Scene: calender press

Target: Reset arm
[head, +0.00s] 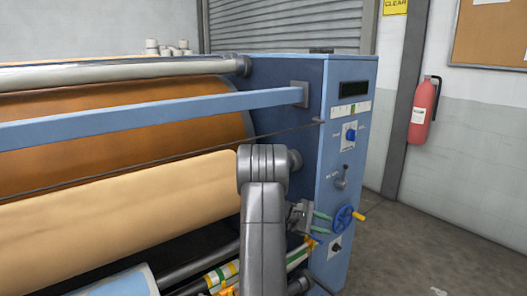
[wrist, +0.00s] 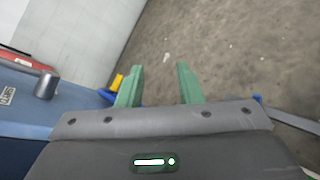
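My gripper (head: 321,222) is in front of the press's blue control panel (head: 335,120), left of the blue handwheel (head: 346,217) with its yellow handle (head: 359,214). In the wrist view my gripper (wrist: 158,82) has its two green fingers apart, with only floor visible between them. The yellow handle (wrist: 117,81) and a blue part of the wheel (wrist: 106,97) show just left of the left finger, partly hidden by it. I cannot tell whether the finger touches the wheel. My grey arm rises in front of the fabric roll (head: 130,195).
A grey lever (head: 341,178) and a blue knob (head: 351,134) stick out from the panel above the wheel, and a black knob (head: 336,248) sits below. A blue bar (head: 160,117) crosses the press. A red extinguisher (head: 423,112) hangs at right. Floor (head: 430,245) right of the press is clear.

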